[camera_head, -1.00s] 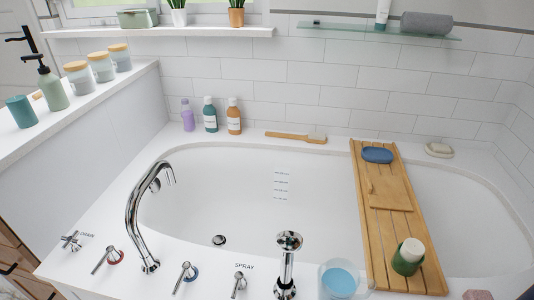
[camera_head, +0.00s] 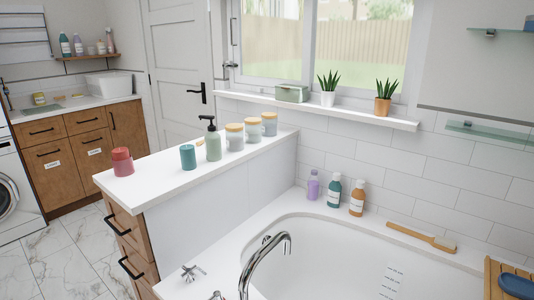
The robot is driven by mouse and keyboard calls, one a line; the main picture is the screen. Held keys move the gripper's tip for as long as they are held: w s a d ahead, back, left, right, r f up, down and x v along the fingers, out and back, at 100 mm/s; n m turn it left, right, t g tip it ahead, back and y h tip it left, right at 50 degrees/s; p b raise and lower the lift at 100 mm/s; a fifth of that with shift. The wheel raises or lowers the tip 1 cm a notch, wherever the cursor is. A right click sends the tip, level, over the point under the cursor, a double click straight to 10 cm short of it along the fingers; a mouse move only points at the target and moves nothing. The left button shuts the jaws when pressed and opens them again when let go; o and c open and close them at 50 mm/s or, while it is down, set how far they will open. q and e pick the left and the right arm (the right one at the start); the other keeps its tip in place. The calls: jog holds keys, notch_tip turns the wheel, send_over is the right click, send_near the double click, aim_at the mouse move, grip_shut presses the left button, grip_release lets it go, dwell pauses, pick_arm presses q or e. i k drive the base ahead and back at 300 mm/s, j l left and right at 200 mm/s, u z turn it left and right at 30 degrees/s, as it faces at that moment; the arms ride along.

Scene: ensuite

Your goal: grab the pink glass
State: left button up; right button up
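A pinkish-red, glass-like vessel (camera_head: 122,162) stands near the left front end of the white ledge (camera_head: 160,193). It is the only pink glass-like thing I see now; its exact shape is hard to make out. A teal cup (camera_head: 188,157) stands to its right with a gap between them. Neither of my grippers is in view.
A green pump bottle (camera_head: 213,140) and several lidded jars (camera_head: 235,138) line the ledge beyond the cup. The bathtub (camera_head: 330,255) and its chrome faucet (camera_head: 262,262) lie to the right. Drawers with black handles (camera_head: 132,267) are below the ledge; marble floor (camera_head: 75,255) is open at left.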

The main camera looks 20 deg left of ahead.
aim_at(122, 169)
jog(key=u, duration=1.6)
